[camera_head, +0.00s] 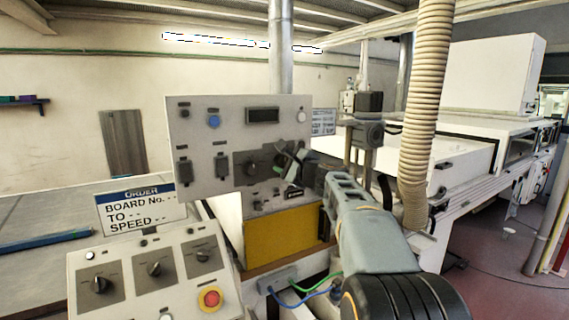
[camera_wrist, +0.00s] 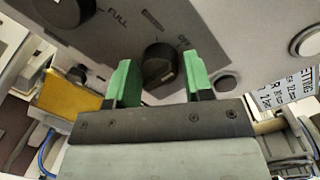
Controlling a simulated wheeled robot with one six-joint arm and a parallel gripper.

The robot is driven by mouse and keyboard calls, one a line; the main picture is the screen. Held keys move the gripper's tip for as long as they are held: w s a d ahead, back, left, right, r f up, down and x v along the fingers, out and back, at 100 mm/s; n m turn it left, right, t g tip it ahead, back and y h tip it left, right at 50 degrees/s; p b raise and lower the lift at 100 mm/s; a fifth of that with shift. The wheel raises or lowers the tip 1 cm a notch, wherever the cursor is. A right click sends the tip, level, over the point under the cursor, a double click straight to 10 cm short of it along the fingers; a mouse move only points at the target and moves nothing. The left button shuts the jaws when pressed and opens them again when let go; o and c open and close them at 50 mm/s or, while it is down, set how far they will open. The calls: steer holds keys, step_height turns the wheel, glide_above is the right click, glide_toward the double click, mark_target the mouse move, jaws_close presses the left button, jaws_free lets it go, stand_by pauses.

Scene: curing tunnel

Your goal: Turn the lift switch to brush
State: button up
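In the wrist view a black rotary knob (camera_wrist: 160,66) sits on the grey panel, with small blurred lettering above it that seems to read "BRUSH" and, to its right, "OFF". My gripper (camera_wrist: 160,88) has its two green fingers apart, one to each side of the knob, with gaps visible. I cannot tell whether the fingertips reach level with the knob. In the head view my gripper (camera_head: 295,172) is at the lower right of the upright control panel (camera_head: 222,122) and hides that knob. No label reading "lift" can be made out.
Another large dark knob (camera_wrist: 62,14) marked "FULL" and a round white button (camera_wrist: 308,42) are near my gripper. A sloped desk panel (camera_head: 135,245) with several knobs and a red emergency stop (camera_head: 210,299) stands front left. A ribbed hose (camera_head: 425,110) hangs right of my arm.

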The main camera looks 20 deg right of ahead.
steer(key=c, duration=0.4)
steer(key=shift+a, duration=0.2)
steer(key=shift+c, duration=0.7)
steer(key=shift+d, duration=0.15)
steer(key=shift+f+n+b, duration=0.15)
steer(key=shift+n+b, duration=0.95)
steer(key=shift+b, duration=0.15)
steer(key=n+b, duration=0.2)
steer(key=shift+n, duration=0.3)
steer(key=n+b, duration=0.2)
steer(key=n, duration=0.1)
steer(key=n+b, duration=0.1)
steer(key=n, duration=0.1)
steer(key=shift+r+g+h, duration=0.25)
steer(key=shift+g+h, duration=0.15)
steer(key=shift+n+b, duration=0.3)
steer(key=shift+n, duration=0.1)
steer(key=o, duration=0.9)
